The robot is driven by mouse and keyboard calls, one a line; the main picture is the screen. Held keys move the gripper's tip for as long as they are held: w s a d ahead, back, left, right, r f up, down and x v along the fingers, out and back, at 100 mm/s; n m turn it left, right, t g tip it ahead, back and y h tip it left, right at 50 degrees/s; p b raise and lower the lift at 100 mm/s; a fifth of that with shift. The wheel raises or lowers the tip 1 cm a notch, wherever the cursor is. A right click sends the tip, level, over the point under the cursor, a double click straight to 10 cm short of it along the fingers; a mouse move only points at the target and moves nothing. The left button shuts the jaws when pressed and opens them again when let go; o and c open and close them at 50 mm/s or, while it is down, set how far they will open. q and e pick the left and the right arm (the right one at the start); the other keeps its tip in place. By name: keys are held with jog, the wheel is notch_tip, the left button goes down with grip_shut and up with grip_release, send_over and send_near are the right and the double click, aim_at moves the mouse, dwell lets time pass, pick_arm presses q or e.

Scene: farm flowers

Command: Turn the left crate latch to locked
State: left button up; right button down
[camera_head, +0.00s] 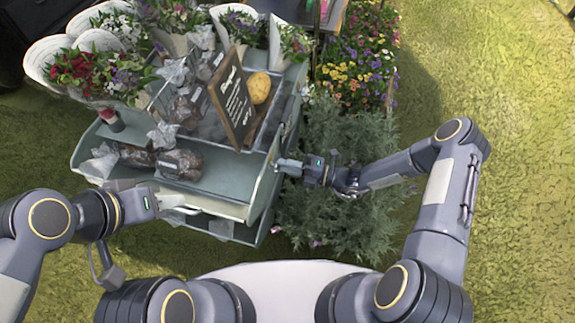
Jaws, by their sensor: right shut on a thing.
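A pale green tiered stand (232,178) with crate-like trays fills the upper left of the head view. No latch can be made out clearly. My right gripper (280,164) is at the stand's right side edge, shut on a small part there. The fingers hide that part, and I cannot tell whether it is a latch. My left gripper (178,205) is in front of the stand's lower front, near the lower tray's edge. Its fingers are pale against pale panels, so their opening is unclear.
Wrapped bouquets (90,72), bagged loaves (180,163) and a dark chalkboard sign (232,100) sit on the stand. A yellow round item (259,87) lies behind the sign. Bushy green plants (335,220) and flowers (360,65) crowd the right side. Open grass (500,90) lies further right.

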jog(key=c, duration=1.3)
grip_release()
jog(key=shift+a, duration=0.1)
jog(key=p+v, duration=0.1)
jog(key=v, duration=0.6)
jog(key=shift+d, duration=0.4)
